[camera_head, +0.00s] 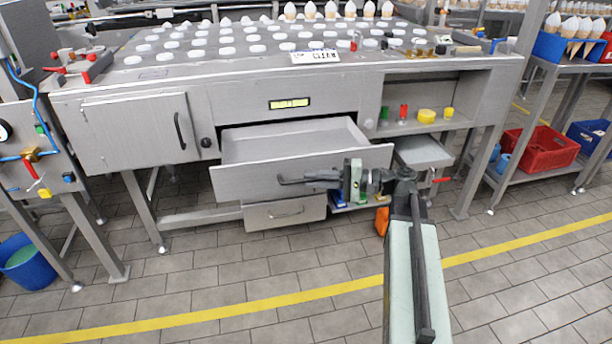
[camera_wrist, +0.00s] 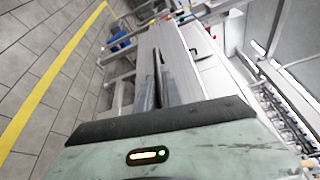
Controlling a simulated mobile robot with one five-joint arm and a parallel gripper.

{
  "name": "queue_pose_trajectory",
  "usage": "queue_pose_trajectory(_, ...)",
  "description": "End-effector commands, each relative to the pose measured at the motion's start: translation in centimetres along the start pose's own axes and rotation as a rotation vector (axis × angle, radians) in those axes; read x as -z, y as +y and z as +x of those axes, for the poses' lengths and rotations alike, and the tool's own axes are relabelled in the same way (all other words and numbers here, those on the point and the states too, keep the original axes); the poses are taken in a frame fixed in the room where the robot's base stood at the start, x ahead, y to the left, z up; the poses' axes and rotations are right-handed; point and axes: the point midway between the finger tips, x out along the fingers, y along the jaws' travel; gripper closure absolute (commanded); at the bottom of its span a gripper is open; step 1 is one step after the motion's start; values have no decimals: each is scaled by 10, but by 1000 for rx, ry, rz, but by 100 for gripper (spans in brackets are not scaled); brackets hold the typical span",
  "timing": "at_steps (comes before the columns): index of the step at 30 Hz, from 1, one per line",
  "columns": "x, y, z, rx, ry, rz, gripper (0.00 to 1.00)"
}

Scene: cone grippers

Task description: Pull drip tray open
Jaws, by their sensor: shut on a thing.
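A wide grey metal drawer, which I take to be the drip tray (camera_head: 245,178), stands pulled out from the middle of the machine, its empty inside showing. Its dark bar handle (camera_head: 292,181) runs along the front panel. My gripper (camera_head: 346,180) is at the right end of this handle and shut on it. The fingers partly hide the grip. In the wrist view, my gripper (camera_wrist: 165,88) reaches toward the grey drawer front (camera_wrist: 175,48), with the dark handle (camera_wrist: 157,62) between the fingers.
A smaller drawer (camera_head: 262,214) sits below. A closed door (camera_head: 135,130) is at left, and a shelf (camera_head: 458,121) with small coloured items is at right. A red crate (camera_head: 540,150) stands farther right. The tiled floor (camera_head: 220,270) in front is clear.

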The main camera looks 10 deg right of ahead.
Motion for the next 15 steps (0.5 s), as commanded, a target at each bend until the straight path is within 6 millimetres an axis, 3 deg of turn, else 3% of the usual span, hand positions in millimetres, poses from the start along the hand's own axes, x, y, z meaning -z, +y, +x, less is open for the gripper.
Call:
queue_pose_trajectory(8, -1, 0, 6, -2, -7, 0, 100)
queue_pose_trajectory(9, -2, 0, 7, -2, -9, 0, 78)
queue_pose_trajectory(10, -2, 0, 7, -3, -10, 0, 70)
queue_pose_trajectory(15, -3, 0, 9, -3, -14, 0, 68)
